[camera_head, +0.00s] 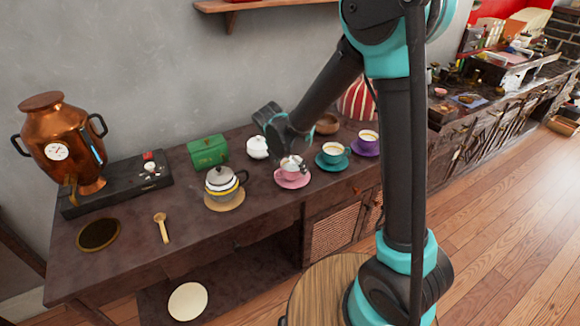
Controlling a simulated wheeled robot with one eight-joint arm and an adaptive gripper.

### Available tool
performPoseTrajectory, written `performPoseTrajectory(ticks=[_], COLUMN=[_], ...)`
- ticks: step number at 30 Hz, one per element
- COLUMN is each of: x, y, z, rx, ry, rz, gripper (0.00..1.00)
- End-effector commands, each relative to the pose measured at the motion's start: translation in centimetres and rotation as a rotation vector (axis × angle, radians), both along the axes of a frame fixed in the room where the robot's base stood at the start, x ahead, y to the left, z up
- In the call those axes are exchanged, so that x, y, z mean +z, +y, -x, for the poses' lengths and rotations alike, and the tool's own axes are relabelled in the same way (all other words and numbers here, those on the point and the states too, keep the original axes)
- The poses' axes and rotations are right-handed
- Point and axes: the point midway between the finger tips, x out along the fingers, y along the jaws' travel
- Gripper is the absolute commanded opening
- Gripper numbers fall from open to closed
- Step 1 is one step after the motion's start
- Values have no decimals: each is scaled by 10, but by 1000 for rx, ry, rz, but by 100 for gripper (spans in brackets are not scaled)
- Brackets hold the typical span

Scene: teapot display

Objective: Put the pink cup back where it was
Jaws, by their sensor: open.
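The pink cup (289,172) is upright on a pink saucer (301,182), in the row of tableware on the dark counter (130,243). My gripper (292,158) is open, pointing down right at the top of the cup. Its fingers hide part of the cup's rim, and I cannot tell whether they touch it. A teal cup on a teal saucer (332,165) stands just to the right, with a purple cup and saucer (367,150) beyond it.
A grey and white teapot (221,184) on a round mat is left of the pink cup. Behind are a white lidded pot (257,148) and a green box (209,152). A copper samovar (64,137) and wooden spoon (161,228) are farther left. The front-left counter has free room.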

Motion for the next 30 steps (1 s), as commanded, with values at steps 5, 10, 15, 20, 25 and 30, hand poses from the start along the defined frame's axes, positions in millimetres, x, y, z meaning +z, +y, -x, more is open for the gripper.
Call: performPoseTrajectory(ticks=[5,10,15,20,25,30], x=[17,47,78,99,110,111], y=[4,11,18,23,25,22], z=[6,16,27,34,38,39], rx=[2,2,1,2,0,-15], ry=[0,0,0,0,0,-2], rz=[1,1,0,0,0,-6], gripper=[92,92,92,92,92,92])
